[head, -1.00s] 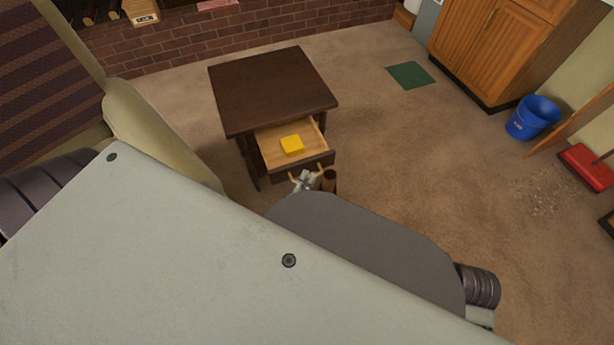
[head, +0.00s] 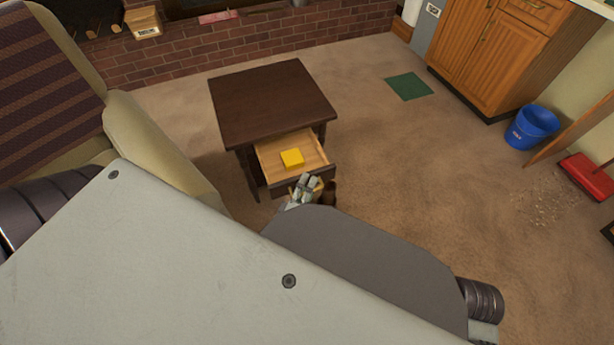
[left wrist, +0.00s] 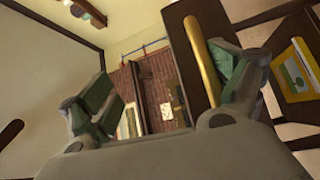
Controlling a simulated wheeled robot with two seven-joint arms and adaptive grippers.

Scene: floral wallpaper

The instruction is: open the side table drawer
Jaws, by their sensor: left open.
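The dark brown side table (head: 270,98) stands on the carpet in the head view. Its drawer (head: 318,163) is pulled out, with the pale wooden inside showing and a yellow block (head: 292,158) lying in it. My left gripper (head: 308,185) is at the drawer's front, partly hidden by my arm. In the left wrist view my left gripper (left wrist: 165,78) is open, its fingers wide apart. A gold handle bar (left wrist: 205,55) on a dark panel shows beside the right-hand finger; whether they touch cannot be told. My right gripper is not in view.
A striped armchair (head: 50,85) stands close at the left of the table. A brick hearth (head: 235,42) is behind it. Open carpet lies to the right, with a green mat (head: 409,86), a blue bucket (head: 532,127) and a red dustpan (head: 590,175) farther off.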

